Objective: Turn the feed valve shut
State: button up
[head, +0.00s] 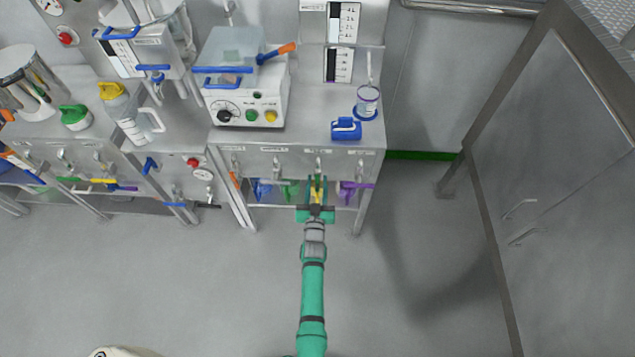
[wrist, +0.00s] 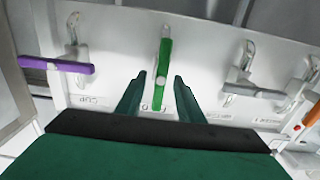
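My gripper is open. The label below this handle is mostly hidden by the fingers, so I cannot read whether it is the feed valve. In the head view my gripper (head: 316,192) is at the front of the bench, below its top edge, and covers most of the handle there.
A purple handle (wrist: 57,64) lies crosswise to the left in the wrist view, and a grey handle (wrist: 253,91) to the right. On the bench top stand a control box (head: 245,100), a blue object (head: 346,129) and a clear cup (head: 367,100). The floor right of the bench is free.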

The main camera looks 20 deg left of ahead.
jog(key=shift+w+a, duration=0.1)
jog(key=shift+w, duration=0.1)
grip_shut()
